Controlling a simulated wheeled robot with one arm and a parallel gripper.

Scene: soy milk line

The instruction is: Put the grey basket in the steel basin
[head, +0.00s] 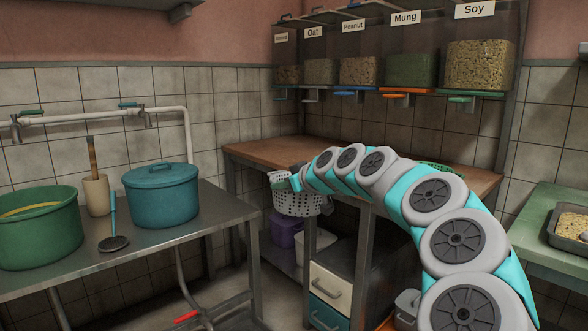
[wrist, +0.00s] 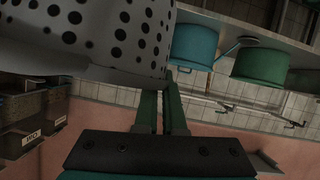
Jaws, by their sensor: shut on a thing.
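The grey basket (head: 298,203), pale and full of round holes, hangs in the air by the front left corner of the wooden counter. My gripper (head: 296,180) is at its rim, with the fingers shut on it; they are small and partly hidden in the head view. In the wrist view the basket (wrist: 110,32) fills the upper left, close to the fingers of my gripper (wrist: 164,92). The exact grip point on the rim is hidden. I cannot make out a steel basin in either view.
A steel table (head: 150,250) at left holds a green pot (head: 38,232), a teal lidded pot (head: 162,196), a cup (head: 96,194) and a ladle (head: 113,242). The wooden counter (head: 262,158) stands under grain dispensers (head: 410,70). A tray (head: 566,240) sits at right.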

